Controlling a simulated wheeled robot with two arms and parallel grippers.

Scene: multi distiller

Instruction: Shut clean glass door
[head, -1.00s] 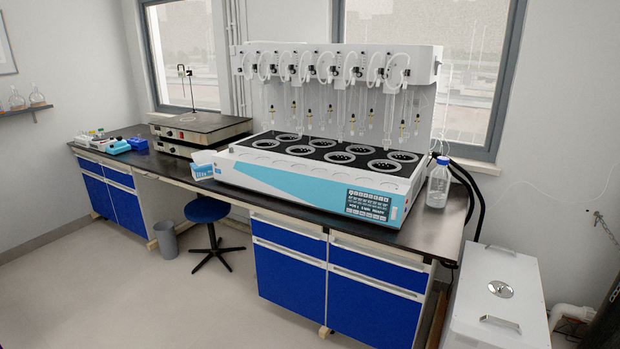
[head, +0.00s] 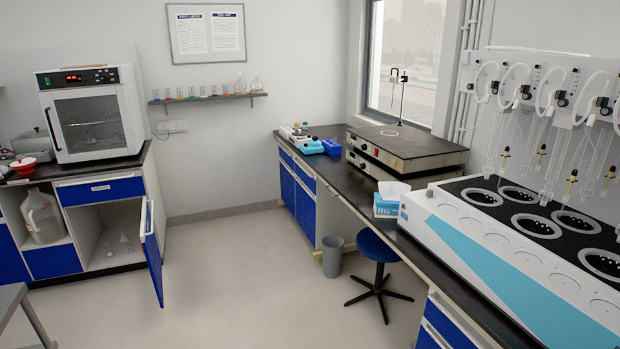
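A blue cabinet door (head: 152,262) stands open at the right side of a low cabinet on the left. It is swung out toward the room, seen nearly edge-on, with a pale handle near its upper part. The open compartment (head: 112,247) behind it is white inside and holds some clear glassware. A small label (head: 101,188) is on the blue drawer above; its text is too small to read. Neither of my grippers is in view.
An oven (head: 92,112) with a shut window door stands on that cabinet. A large jug (head: 43,216) sits in the shelf left of the compartment. The floor before the door is clear. A stool (head: 377,252) and bin (head: 332,256) stand by the right bench.

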